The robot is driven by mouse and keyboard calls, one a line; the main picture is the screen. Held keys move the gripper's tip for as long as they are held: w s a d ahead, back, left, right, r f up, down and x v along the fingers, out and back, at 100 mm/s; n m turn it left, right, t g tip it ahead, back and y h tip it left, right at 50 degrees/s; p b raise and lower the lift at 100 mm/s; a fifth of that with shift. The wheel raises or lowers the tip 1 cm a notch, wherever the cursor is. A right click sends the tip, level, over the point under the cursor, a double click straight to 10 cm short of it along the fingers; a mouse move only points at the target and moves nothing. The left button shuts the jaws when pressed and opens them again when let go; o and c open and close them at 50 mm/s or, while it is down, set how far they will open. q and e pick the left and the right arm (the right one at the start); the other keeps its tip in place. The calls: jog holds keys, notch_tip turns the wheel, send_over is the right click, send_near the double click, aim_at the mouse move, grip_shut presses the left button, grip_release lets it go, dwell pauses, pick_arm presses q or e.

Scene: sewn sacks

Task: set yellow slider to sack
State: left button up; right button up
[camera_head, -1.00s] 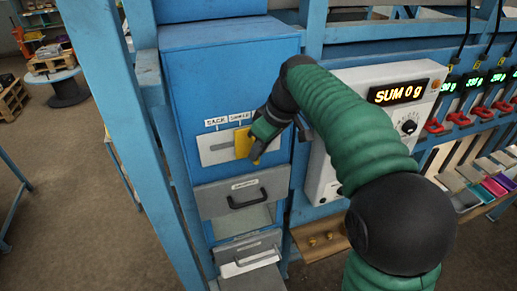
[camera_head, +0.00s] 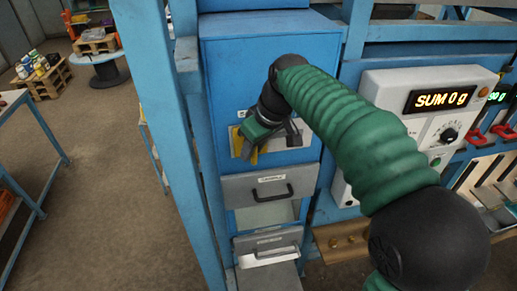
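The yellow slider (camera_head: 236,141) sits at the left end of its pale plate (camera_head: 308,138) on the blue cabinet front. The label above that end is mostly hidden by my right gripper; only its edge shows. My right gripper (camera_head: 252,152) is at the slider, its fingers overlapping the yellow part, which shows on either side of a finger. Whether the fingers are closed on it or only press against it is hard to tell. My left gripper is not in view.
Below the slider are a grey drawer front (camera_head: 270,186) with a dark handle and a lower drawer (camera_head: 268,250). A blue upright post (camera_head: 170,130) stands close on the left. A control box (camera_head: 432,110) reading "SUM 0 g" is to the right.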

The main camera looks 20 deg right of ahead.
jog(key=shift+o, duration=0.4)
jog(key=shift+w+a+f, duration=0.15)
jog(key=shift+w+a, duration=0.1)
jog(key=shift+s+d, duration=0.3)
jog(key=shift+d+r, duration=0.1)
jog(key=shift+r, duration=0.15)
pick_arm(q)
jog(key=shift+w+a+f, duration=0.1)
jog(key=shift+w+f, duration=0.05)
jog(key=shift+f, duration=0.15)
pick_arm(e)
jog(key=v, duration=1.6)
jog(key=shift+r, duration=0.1)
